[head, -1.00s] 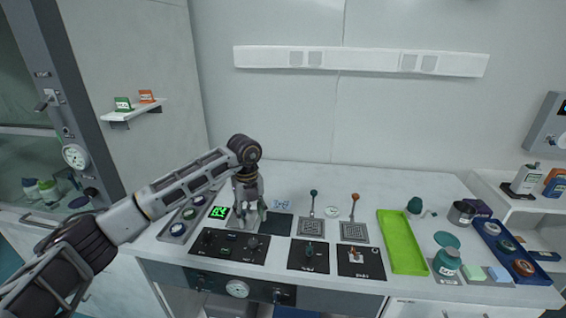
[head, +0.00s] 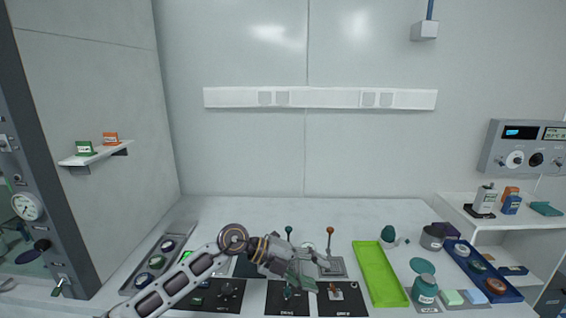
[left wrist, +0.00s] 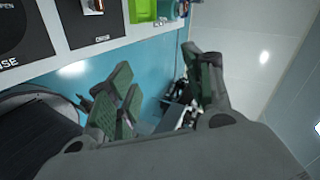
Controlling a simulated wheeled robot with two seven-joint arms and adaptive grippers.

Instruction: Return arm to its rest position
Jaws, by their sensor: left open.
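My left gripper (head: 303,277) is in front of the table's middle in the head view, over the area of the black panels and levers. Its arm comes in from the lower left and bends at the wrist. In the left wrist view the green-padded fingers (left wrist: 158,95) stand wide apart with nothing between them. The black panels at the table's front show beyond them, at the top left. My right gripper is in neither view.
The white table (head: 330,210) carries a green-knobbed lever (head: 289,232), an orange-knobbed lever (head: 330,232), a lime green tray (head: 380,275), a teal bottle (head: 424,291) and a blue tray (head: 482,272). A small shelf (head: 95,154) is at left. The table's back strip is clear.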

